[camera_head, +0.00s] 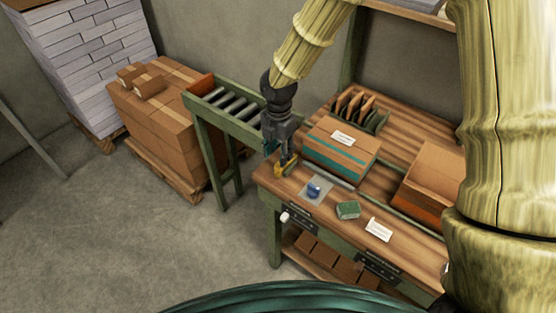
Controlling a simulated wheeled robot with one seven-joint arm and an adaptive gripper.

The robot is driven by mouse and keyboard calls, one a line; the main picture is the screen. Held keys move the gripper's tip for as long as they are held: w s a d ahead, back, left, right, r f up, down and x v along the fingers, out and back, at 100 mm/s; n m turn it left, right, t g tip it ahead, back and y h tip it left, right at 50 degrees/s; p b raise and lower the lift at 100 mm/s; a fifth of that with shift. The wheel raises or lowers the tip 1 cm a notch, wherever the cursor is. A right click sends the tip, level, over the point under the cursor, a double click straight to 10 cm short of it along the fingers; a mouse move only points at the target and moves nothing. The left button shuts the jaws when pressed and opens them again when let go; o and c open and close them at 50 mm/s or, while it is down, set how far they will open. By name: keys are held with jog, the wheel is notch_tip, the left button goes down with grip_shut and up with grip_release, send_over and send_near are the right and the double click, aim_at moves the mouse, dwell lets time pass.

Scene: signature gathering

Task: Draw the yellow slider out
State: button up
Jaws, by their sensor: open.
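A small yellow piece (279,170), which looks like the yellow slider, sits near the left corner of the wooden workbench (300,191). My gripper (287,160) hangs from above, right at this piece, its fingers pointing down. It is open, and its fingers partly cover the yellow piece. At this size I cannot tell whether the fingers touch it or stand around it.
A taped carton (339,158) stands just right of my gripper. A roller conveyor (236,107) and stacked cartons (165,120) are at left.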

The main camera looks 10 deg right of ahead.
notch_tip(320, 180, up, 6)
jog(key=shift+r, duration=0.15)
jog(key=shift+a, duration=0.1)
dwell(0.5)
